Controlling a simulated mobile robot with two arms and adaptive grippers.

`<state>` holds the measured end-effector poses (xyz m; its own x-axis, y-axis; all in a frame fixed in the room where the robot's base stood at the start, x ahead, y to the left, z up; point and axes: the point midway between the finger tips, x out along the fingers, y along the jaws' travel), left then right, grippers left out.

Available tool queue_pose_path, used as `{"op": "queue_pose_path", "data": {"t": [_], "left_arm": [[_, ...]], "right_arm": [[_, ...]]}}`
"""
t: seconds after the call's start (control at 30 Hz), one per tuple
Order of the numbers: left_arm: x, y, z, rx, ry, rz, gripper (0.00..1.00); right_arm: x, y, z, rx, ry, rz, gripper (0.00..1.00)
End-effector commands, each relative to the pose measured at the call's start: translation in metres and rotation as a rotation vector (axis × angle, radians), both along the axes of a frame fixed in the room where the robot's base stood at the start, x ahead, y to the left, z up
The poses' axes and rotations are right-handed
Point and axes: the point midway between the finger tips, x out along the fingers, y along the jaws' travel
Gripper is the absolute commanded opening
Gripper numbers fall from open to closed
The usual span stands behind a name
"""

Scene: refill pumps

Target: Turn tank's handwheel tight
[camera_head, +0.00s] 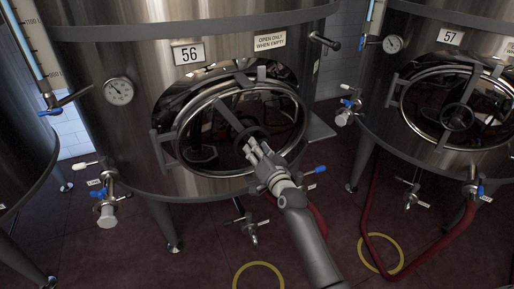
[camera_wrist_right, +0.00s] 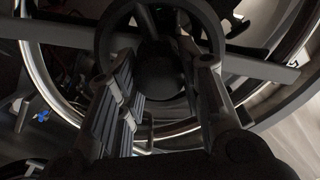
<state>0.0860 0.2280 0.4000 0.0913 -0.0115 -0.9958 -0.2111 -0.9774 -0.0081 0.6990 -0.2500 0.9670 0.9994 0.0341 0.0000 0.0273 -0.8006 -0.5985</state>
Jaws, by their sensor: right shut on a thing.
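The steel tank marked 56 (camera_head: 140,150) stands in front of me, with a round door (camera_head: 181,127) in its front. The tank's dark handwheel (camera_head: 238,133) is at the middle of the door, on a crossbar. In the right wrist view the wheel's ring (camera_wrist_right: 103,36) and dark hub lie just beyond the fingers (camera_wrist_right: 160,92). The exact contact is dark and partly hidden. My left gripper is not in view.
A second tank marked 57 (camera_head: 380,95) stands to the right with its own door and handwheel (camera_head: 457,117). A gauge (camera_head: 118,91), valves (camera_head: 107,212) and a side handle (camera_head: 324,40) stick out of tank 56. Red hoses (camera_head: 372,215) lie on the dark red floor.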

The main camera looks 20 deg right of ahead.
Motion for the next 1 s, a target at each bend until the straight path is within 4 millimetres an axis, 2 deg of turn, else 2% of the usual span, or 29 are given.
{"op": "queue_pose_path", "data": {"t": [0.5,1.0], "left_arm": [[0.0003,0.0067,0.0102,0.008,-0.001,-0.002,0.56],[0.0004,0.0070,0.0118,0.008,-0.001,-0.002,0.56]], "right_arm": [[-0.0001,-0.0009,-0.0009,0.418,0.015,-0.001,0.00],[-0.0001,-0.0010,-0.0018,0.554,0.020,-0.001,0.00]]}}
